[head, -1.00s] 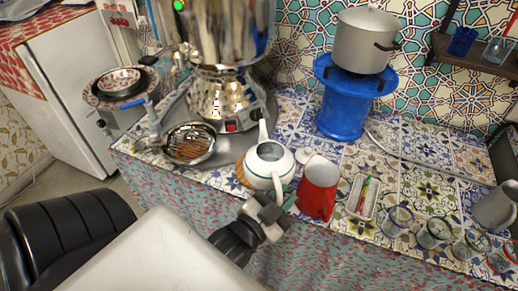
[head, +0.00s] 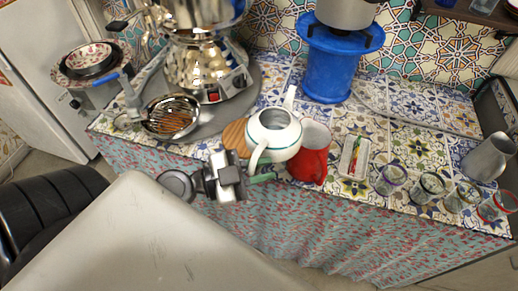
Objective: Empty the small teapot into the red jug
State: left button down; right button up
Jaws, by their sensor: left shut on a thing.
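The small teapot (head: 281,145) is white with a green band, and its top is open. Its spout points to the back and its handle (head: 256,158) faces me. My left gripper (head: 255,176) is shut on the handle. The teapot looks upright and overlaps the left edge of the red jug (head: 311,165); I cannot tell whether they touch. The jug stands open-topped near the counter's front edge, with a pale inside. The teapot's contents cannot be made out. My right gripper is not in view.
A round wooden board (head: 237,135) lies left of the teapot. Behind are the shiny samovar (head: 196,68) and a blue stand (head: 329,72) with a pot (head: 346,12). A white tray (head: 354,157), several glasses (head: 427,188) and a metal pitcher (head: 488,158) stand right of the jug.

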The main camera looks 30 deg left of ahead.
pick_arm(q)
notch_tip(320, 180, up, 12)
jog(key=s+d+n+g+p, duration=0.1)
jog(key=s+d+g+p, duration=0.1)
jog(key=g+p, duration=0.7)
jog(key=w+d+r+n+g+y+p, duration=0.1)
jog(key=w+r+n+g+p, duration=0.2)
jog(key=w+r+p, duration=0.3)
jog(key=w+d+r+n+g+y+p, duration=0.1)
jog(key=w+r+n+g+p, duration=0.3)
jog(key=w+p, duration=0.8)
jog(key=shift+r+p, duration=0.85)
jog(key=shift+p, duration=0.45)
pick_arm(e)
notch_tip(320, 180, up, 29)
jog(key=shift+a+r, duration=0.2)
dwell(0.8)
